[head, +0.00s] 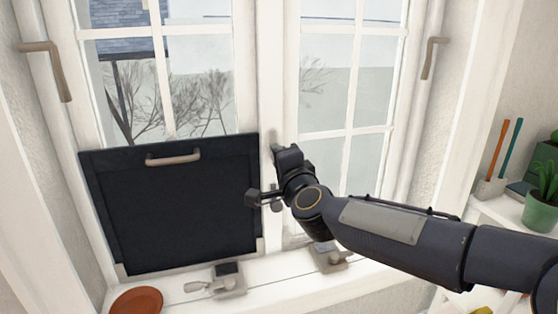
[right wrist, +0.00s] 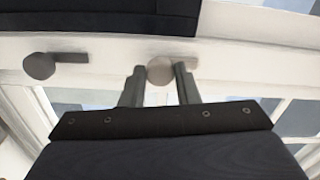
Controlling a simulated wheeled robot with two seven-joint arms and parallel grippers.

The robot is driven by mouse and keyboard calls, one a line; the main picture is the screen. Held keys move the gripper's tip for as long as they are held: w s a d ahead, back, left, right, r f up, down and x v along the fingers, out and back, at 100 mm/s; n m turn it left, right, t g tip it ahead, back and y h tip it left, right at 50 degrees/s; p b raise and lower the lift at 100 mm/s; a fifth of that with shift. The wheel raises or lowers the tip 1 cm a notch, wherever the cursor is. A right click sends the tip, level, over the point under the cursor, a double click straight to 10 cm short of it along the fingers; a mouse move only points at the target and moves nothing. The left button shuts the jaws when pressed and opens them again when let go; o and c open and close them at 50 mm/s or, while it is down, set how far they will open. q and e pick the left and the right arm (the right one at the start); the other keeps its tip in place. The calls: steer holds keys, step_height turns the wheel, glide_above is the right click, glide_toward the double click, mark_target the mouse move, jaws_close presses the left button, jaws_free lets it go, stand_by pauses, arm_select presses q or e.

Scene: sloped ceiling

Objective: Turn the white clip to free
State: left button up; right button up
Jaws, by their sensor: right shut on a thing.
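In the right wrist view the white clip (right wrist: 160,72) has a round head and a short bar that points right, along the edge of the dark panel and not visibly over it. My right gripper (right wrist: 159,82) is shut on its round head, one finger on each side. In the head view this gripper (head: 277,151) is at the white middle post, just right of the top right corner of the dark panel (head: 165,210), and hides the clip. A grey clip (right wrist: 40,66) sits farther left on the post in the wrist view. My left gripper is not in view.
The panel has a handle (head: 173,159) and leans against the left window. Metal fittings (head: 228,283) and (head: 330,258) are on the sill, with a terracotta dish (head: 137,301) at left. A potted plant (head: 541,210) stands on the right shelf. Window handles (head: 433,57) flank both sides.

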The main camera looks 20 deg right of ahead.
steer(key=o, duration=1)
steer(key=s+p, duration=0.1)
steer(key=s, duration=0.6)
steer(key=shift+s+d, duration=0.1)
steer(key=shift+s, duration=0.3)
